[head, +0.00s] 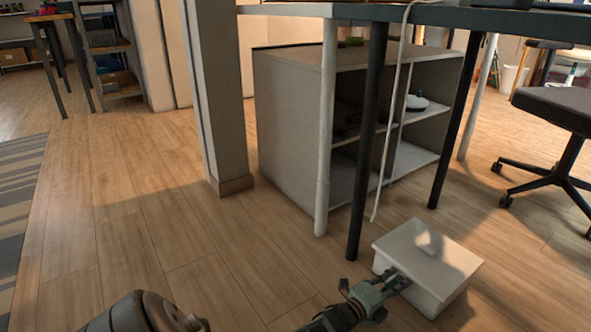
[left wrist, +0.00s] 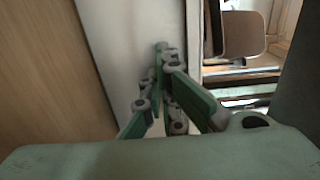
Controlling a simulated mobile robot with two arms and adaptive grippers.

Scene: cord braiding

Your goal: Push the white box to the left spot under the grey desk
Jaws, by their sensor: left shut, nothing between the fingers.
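The grey desk (head: 460,16) stands behind the box on dark and white legs. My right gripper is not in view.
A grey open shelf unit (head: 290,130) stands under the desk. A white cable (head: 390,130) hangs down beside the dark front leg (head: 367,140). A pillar (head: 212,90) stands left of the shelf, and an office chair (head: 560,110) at the right. Floor left of the box is clear.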

